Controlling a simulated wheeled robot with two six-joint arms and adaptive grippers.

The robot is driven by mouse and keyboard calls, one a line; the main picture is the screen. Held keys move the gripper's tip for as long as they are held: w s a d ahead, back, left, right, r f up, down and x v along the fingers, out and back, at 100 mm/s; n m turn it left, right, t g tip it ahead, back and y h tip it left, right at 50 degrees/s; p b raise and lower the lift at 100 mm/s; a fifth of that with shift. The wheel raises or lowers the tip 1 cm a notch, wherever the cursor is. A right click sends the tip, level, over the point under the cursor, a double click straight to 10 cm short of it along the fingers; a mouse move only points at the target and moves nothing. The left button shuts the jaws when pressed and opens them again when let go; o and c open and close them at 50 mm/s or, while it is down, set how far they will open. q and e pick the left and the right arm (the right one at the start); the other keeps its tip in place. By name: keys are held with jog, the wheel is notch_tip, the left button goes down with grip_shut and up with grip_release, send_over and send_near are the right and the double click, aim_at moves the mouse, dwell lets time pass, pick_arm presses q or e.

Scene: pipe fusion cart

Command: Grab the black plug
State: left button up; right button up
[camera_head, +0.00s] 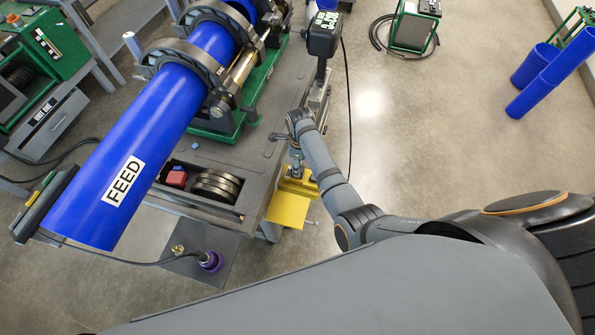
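A dark, round plug-like piece with a purple ring (209,261) sits on a dark flat plate at the bottom left of the head view. A black cable runs from it to the left, toward the near end of the blue pipe. I take it for the black plug, but it is small and its details are unclear. My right arm comes in from the right, and its gripper (296,166) appears small over the yellow clamp at the cart's right edge. It is well to the right of and beyond the plug. I cannot see its fingers clearly. My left gripper is not in view.
A blue pipe labelled FEED (124,181) lies in green-based clamps (219,128) on the grey cart. A tray with metal rings (216,186) sits at its near end. A yellow plate (288,208) juts from the cart edge.

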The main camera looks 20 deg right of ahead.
jog(key=f, duration=0.5)
jog(key=shift+w+a, duration=0.25)
jog(key=shift+a, duration=0.05)
jog(key=shift+r, duration=0.1)
grip_shut()
